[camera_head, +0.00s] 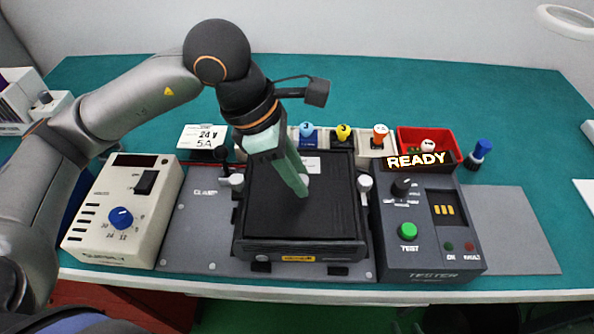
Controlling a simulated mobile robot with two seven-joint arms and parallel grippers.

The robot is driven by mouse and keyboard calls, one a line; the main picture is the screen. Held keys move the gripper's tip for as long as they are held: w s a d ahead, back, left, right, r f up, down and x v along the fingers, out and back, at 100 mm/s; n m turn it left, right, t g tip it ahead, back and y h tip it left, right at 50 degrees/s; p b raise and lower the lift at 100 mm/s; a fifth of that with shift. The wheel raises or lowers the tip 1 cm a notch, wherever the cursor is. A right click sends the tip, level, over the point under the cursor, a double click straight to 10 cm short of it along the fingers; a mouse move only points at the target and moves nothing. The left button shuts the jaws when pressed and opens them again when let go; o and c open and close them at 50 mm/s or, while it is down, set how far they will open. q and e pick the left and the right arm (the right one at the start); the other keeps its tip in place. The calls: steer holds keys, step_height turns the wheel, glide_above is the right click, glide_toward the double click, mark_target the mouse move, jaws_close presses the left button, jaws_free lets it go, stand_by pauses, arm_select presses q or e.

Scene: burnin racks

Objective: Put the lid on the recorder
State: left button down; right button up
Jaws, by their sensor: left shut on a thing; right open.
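The recorder (300,248) is a black box with a yellow front label. It sits in a grey clamp plate (196,238) between light clamp knobs. The lid (270,205) appears to be the flat black panel over its top; whether it is fully seated cannot be told. My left gripper (302,190) reaches down from the upper left. Its pale green fingers are shut at a small whitish piece on the panel, apparently the lid's grip. The fingers hide part of the panel. My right gripper is not in view.
A beige supply with a blue knob (121,217) stands left. A tester (428,230) reading READY stands right. Behind are a white card (203,135), small coloured-top items, a red bin (447,136) and a blue-capped item (482,149). The grey mat (515,225) is clear.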

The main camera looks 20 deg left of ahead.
stand_by(0.4)
arm_select(q)
steer(key=c, duration=0.6)
jaws_free()
steer(key=shift+o, duration=0.2)
steer(key=shift+r, duration=0.1)
steer(key=shift+r+p, duration=1.5)
steer(key=shift+r, duration=0.9)
step_height(320, 180, up, 4)
steer(key=shift+p, duration=1.1)
